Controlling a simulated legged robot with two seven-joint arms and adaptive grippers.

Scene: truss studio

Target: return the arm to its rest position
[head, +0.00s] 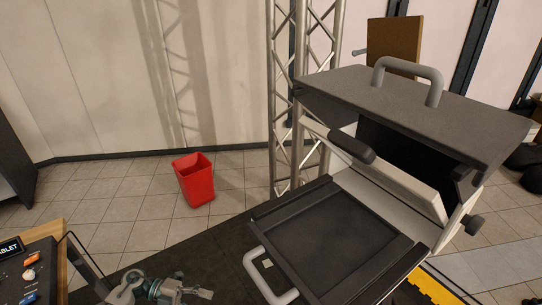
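My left arm shows at the bottom edge in the head view, left of centre, with its gripper (196,292) low in the frame and pointing right. Much of the arm is cut off by the frame edge. I cannot tell whether the fingers are open or shut, and I see nothing held in them. The gripper is apart from the grey appliance to its right. My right arm and gripper are not in view.
A dark grey appliance (440,105) stands at the right, with a dark panel (330,240) and its grey handle (262,278) reaching toward the front. A wooden-edged console (35,275) is at the left. A red bin (195,182) stands on the tiled floor by a metal truss (283,110).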

